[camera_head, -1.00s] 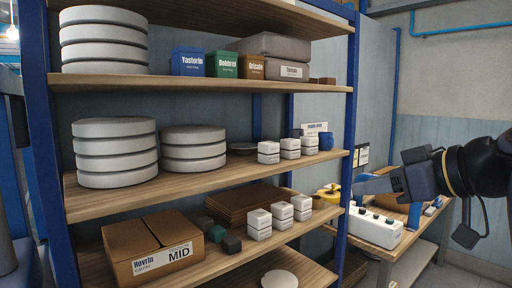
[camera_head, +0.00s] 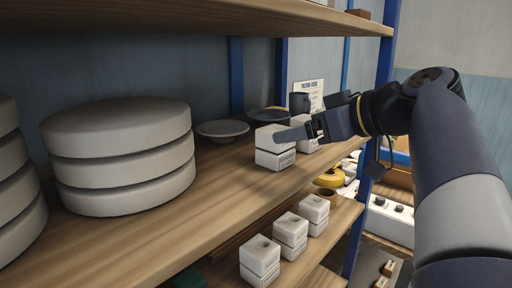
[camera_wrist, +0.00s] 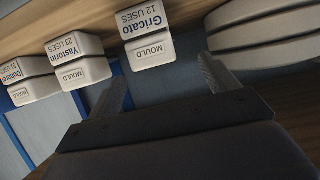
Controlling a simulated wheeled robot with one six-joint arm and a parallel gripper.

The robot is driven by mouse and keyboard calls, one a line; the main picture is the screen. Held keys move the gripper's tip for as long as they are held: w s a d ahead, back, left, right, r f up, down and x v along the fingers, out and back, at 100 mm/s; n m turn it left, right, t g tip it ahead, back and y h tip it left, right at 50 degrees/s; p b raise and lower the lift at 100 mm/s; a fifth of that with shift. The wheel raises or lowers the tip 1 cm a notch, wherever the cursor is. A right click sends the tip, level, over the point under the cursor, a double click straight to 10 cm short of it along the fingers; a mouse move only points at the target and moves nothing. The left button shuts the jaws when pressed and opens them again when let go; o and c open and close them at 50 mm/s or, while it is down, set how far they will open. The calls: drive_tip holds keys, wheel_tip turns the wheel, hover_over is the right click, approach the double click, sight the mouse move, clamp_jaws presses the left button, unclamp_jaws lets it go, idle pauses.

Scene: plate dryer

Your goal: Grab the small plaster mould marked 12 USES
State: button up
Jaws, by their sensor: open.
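The small white mould marked Gricato 12 USES (camera_wrist: 148,35) stands at the top middle of the wrist view. I take it to be the front left mould (camera_head: 268,160) on the middle shelf in the head view, where its label is too small to read. The mould lies just beyond the fingertips, in line with the gap, and appears upside down.
A neighbouring mould marked Yastorin 23 USES (camera_wrist: 82,60) and another (camera_wrist: 30,85) stand close by. A stack of large round moulds (camera_head: 122,155) is on the left. A shallow dish (camera_head: 222,130) is behind. More small moulds (camera_head: 260,260) sit on the shelf below.

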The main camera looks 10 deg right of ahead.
sight(269, 137)
drive_tip(key=w, duration=0.1)
drive_tip(key=w+a, duration=0.1)
drive_tip(key=w, duration=0.1)
drive_tip(key=shift+w+a+f, duration=0.1)
drive_tip(key=shift+a+f, duration=0.15)
drive_tip(key=shift+f, duration=0.15)
drive_tip(key=shift+f+p+x, duration=0.15)
drive_tip(key=shift+p+x, duration=0.5)
drive_tip(key=shift+x, duration=0.85)
drive_tip(key=shift+f+p+x, duration=0.2)
drive_tip(key=shift+p+x, duration=0.45)
drive_tip(key=shift+x, duration=0.9)
drive_tip(key=shift+d, duration=0.2)
drive_tip(key=shift+c, duration=0.3)
drive_tip(key=c, duration=1.2)
